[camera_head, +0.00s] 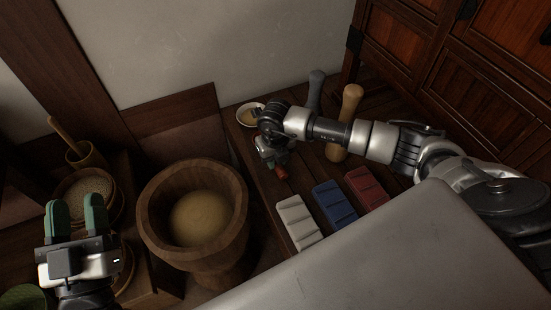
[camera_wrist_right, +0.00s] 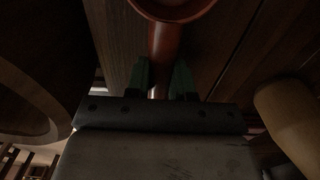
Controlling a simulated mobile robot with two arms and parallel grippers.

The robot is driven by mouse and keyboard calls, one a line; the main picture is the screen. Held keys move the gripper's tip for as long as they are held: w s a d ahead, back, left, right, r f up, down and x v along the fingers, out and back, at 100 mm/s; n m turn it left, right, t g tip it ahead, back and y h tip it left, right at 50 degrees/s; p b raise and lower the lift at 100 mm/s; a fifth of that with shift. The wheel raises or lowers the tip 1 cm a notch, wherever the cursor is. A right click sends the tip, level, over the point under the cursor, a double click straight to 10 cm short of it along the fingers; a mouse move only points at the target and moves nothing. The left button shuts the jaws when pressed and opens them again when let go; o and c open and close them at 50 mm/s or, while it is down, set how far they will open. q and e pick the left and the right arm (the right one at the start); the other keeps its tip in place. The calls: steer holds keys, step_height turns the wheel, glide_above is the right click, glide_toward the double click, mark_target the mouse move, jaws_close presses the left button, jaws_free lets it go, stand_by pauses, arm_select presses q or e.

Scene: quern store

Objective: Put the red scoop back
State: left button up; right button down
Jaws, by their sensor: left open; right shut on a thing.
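The red scoop (camera_wrist_right: 160,45) is in my right gripper (camera_wrist_right: 164,80), its handle between the two green fingers in the right wrist view. The scoop's round bowl is cut off at that view's top edge. In the head view only a small red part of the scoop (camera_head: 282,174) shows below my right gripper (camera_head: 274,156), over the wooden bench. I cannot tell whether the scoop touches the bench. My left gripper (camera_head: 75,217) is at the lower left, open and empty, its green fingers apart, left of the big wooden mortar.
The wooden mortar (camera_head: 152,232) holds yellowish meal. White (camera_head: 299,222), blue (camera_head: 335,204) and red (camera_head: 367,186) moulds lie on the bench. A small white bowl (camera_head: 241,119), a grey pestle (camera_head: 315,88) and a tan pestle (camera_head: 349,103) stand behind. A grain basket (camera_head: 113,204) is at left.

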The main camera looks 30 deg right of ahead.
arm_select(q)
steer(key=shift+r, duration=0.1)
arm_select(e)
steer(key=shift+f, duration=0.15)
steer(key=c, duration=1)
jaws_free()
steer(key=shift+r, duration=0.65)
step_height(320, 180, up, 5)
steer(key=shift+f+p, duration=0.15)
steer(key=shift+p, duration=0.9)
arm_select(q)
step_height(320, 180, down, 11)
steer(key=s+a+g+y+p, duration=0.1)
steer(key=s+a+g+y, duration=0.1)
steer(key=g, duration=0.8)
steer(key=shift+a+f+n+y+p, duration=0.2)
steer(key=shift+a+n+y+p, duration=0.15)
steer(key=shift+y, duration=0.55)
arm_select(e)
steer(key=shift+r, duration=3.2)
steer(key=shift+s+f, duration=0.1)
